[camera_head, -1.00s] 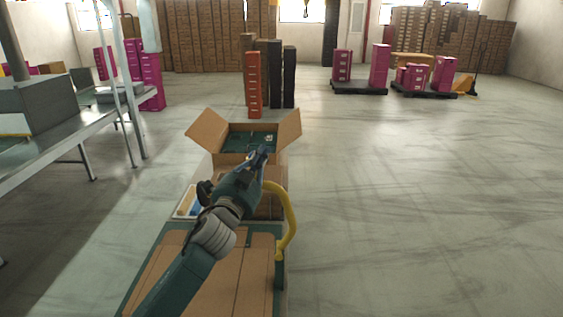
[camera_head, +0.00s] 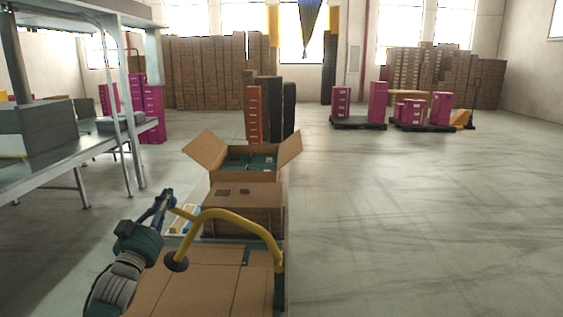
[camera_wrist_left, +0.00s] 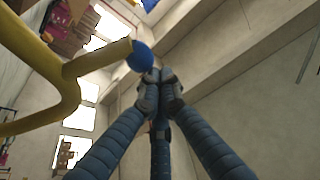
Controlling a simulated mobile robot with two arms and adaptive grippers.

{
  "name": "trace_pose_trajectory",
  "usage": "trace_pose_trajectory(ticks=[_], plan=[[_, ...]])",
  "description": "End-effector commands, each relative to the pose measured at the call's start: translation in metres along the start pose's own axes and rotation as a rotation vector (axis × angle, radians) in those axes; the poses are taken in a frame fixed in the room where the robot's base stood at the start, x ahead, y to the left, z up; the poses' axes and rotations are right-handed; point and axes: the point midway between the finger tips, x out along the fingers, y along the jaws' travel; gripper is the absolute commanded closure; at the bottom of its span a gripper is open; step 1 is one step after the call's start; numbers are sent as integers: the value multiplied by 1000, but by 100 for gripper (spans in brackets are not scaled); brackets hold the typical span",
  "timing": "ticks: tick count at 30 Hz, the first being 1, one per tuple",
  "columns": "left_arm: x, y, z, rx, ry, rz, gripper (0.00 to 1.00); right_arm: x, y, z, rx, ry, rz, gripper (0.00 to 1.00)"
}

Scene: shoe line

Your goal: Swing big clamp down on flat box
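The big yellow clamp (camera_head: 238,216) arches over the flat brown cardboard box (camera_head: 215,289) at the bottom of the head view. Its dark round pad (camera_head: 176,261) is down at the box's top, seemingly touching it. The clamp's yellow bar also shows in the left wrist view (camera_wrist_left: 66,85), with a blue knob (camera_wrist_left: 139,57) on a short stub. My left gripper (camera_head: 166,196) is left of the clamp, beside the stub's end. In the wrist view its fingertips (camera_wrist_left: 157,76) meet next to the knob and do not visibly enclose it. My right gripper is out of view.
Behind the clamp stand a closed brown box (camera_head: 244,207) and an open carton (camera_head: 246,175) holding green boxes. A metal workbench (camera_head: 75,152) is at the left. Orange and dark stacks (camera_head: 270,110) stand behind. The floor at the right is clear.

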Motion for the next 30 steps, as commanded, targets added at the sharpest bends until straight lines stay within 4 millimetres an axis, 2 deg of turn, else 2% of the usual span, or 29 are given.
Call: trace_pose_trajectory(ticks=[1, 3, 9, 30], plan=[[-5, -2, 14, -23, -1, -9, 100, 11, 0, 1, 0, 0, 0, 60], [-8, -5, 22, -50, -1, -20, 100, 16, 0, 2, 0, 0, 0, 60], [-14, -12, 37, -101, 1, -39, 100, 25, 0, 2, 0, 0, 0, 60], [-16, -14, 40, -116, 1, -44, 100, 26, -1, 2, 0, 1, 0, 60]])
